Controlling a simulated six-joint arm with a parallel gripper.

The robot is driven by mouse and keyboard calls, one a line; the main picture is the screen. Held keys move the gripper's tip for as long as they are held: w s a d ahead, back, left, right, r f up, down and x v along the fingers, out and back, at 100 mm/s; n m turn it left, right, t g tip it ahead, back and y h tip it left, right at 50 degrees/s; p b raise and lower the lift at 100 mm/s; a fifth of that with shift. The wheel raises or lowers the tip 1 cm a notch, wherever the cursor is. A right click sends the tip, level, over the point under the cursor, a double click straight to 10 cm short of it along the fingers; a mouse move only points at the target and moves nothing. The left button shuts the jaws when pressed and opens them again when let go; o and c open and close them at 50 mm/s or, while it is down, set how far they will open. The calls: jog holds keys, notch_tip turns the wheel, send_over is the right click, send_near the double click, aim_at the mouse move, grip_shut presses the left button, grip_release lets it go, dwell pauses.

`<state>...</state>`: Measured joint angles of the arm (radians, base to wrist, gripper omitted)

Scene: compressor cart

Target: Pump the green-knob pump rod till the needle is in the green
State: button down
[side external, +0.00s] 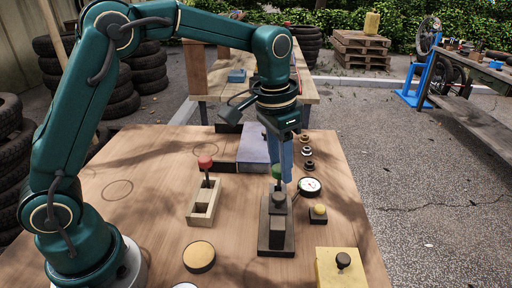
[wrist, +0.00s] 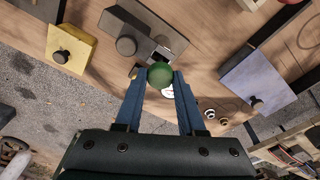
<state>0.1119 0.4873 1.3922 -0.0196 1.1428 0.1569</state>
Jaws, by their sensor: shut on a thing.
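The green knob (side external: 277,171) tops the pump rod on a dark block base (side external: 276,241). My gripper (side external: 279,166) points down over it, with its blue fingers closed around the knob. In the wrist view the green knob (wrist: 160,73) sits between the fingertips of my gripper (wrist: 162,78), touching both. The dark pump base (wrist: 143,34) lies beyond it. The round white gauge (side external: 309,187) stands right of the pump; its needle is too small to read. In the wrist view the gauge (wrist: 168,93) is partly hidden by the knob and fingers.
A red-knob pump (side external: 205,162) on a pale base stands to the left. A small block with a yellow button (side external: 319,210), a yellow box (side external: 342,271) and a purple box (side external: 253,147) are nearby. Bare tabletop (side external: 150,215) lies at left.

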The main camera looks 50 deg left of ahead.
jog(key=shift+f, duration=0.6)
jog(key=shift+r, duration=2)
jog(key=shift+f, duration=2)
jog(key=shift+r, duration=2)
jog(key=shift+f, duration=0.1)
jog(key=shift+f, duration=1.9)
